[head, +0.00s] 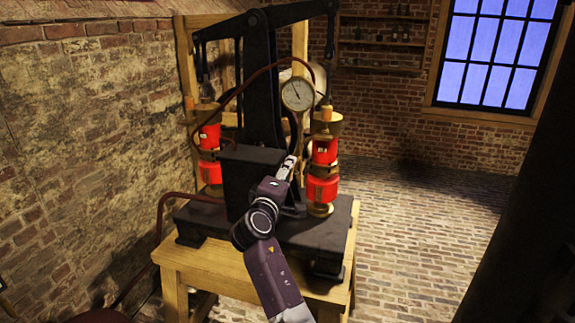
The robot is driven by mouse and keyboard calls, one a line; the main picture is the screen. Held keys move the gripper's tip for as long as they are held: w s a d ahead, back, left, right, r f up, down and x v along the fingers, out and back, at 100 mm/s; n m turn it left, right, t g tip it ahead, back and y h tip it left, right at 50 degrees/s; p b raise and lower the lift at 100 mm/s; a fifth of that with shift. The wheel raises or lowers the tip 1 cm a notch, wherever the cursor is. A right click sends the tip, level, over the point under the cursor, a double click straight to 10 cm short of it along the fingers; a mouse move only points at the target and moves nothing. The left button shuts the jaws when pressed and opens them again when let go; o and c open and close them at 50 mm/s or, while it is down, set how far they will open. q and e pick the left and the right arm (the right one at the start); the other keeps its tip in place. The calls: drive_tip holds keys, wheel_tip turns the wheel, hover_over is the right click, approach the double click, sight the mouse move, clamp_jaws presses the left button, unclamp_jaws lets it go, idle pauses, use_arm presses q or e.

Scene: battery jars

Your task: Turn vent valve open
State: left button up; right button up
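A black twin-cylinder pump machine stands on a dark base plate (215,221) on a wooden table (215,268). It has a dark block (238,178) at its front, a round white gauge (297,95) and red and brass cylinders on its left (210,172) and right (322,190). My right arm reaches up from the bottom middle. Its gripper (287,167) is at the front right of the dark block, beside the right cylinder. I cannot make out the vent valve for sure; my arm covers part of this area. Whether the fingers are open or touching anything is unclear. My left gripper is not in view.
A brick wall (80,130) stands close on the left. A dark red hose (165,205) runs from the machine down the table's left side. The brick floor (420,230) right of the table is clear. A shelf with bottles (383,30) and a window (495,55) are at the back.

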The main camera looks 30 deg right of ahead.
drive_tip(key=shift+d+r+n+p, duration=0.15)
drive_tip(key=shift+r+n+p, duration=0.15)
drive_tip(key=shift+n+p, duration=0.65)
drive_tip(key=shift+n, duration=0.25)
drive_tip(key=o, duration=0.7)
drive_tip(key=shift+o, duration=0.9)
drive_tip(key=shift+d, duration=0.1)
drive_tip(key=shift+d+f, duration=0.1)
drive_tip(key=shift+f, duration=0.15)
drive_tip(key=shift+a, duration=0.2)
drive_tip(key=v, duration=1.1)
drive_tip(key=shift+s, duration=0.3)
drive_tip(key=shift+a, duration=0.15)
